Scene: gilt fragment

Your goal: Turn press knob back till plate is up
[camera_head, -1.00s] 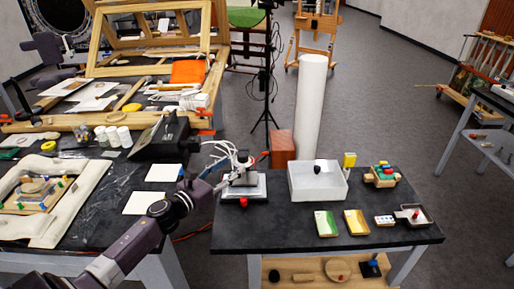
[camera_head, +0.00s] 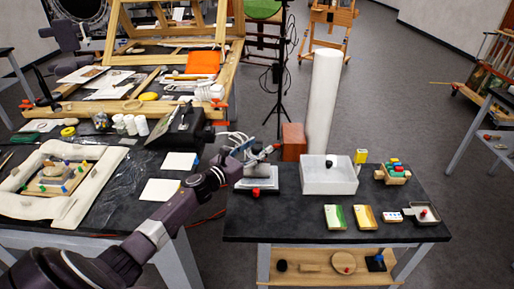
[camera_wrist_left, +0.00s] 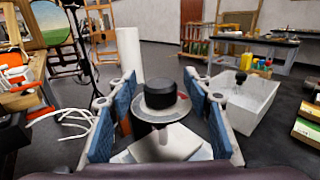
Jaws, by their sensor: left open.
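The press stands at the left end of the right-hand black table. In the head view its white base (camera_head: 258,185) shows with a red part at its front edge. My left gripper (camera_head: 250,153) is over the press and hides most of its upper part. In the left wrist view the black press knob (camera_wrist_left: 160,97) sits on a round grey disc (camera_wrist_left: 177,112), above the white base. My left gripper is open, its blue-padded fingers on either side of the knob with gaps to both. The plate's height cannot be told. My right gripper is not in view.
A white open bin (camera_head: 329,180) with a dark round-ended item stands right of the press. Paint boxes (camera_head: 365,217) and a small tray (camera_head: 425,214) lie farther right. A white column (camera_head: 322,100) and a reddish box (camera_head: 293,141) stand behind. The table's front middle is clear.

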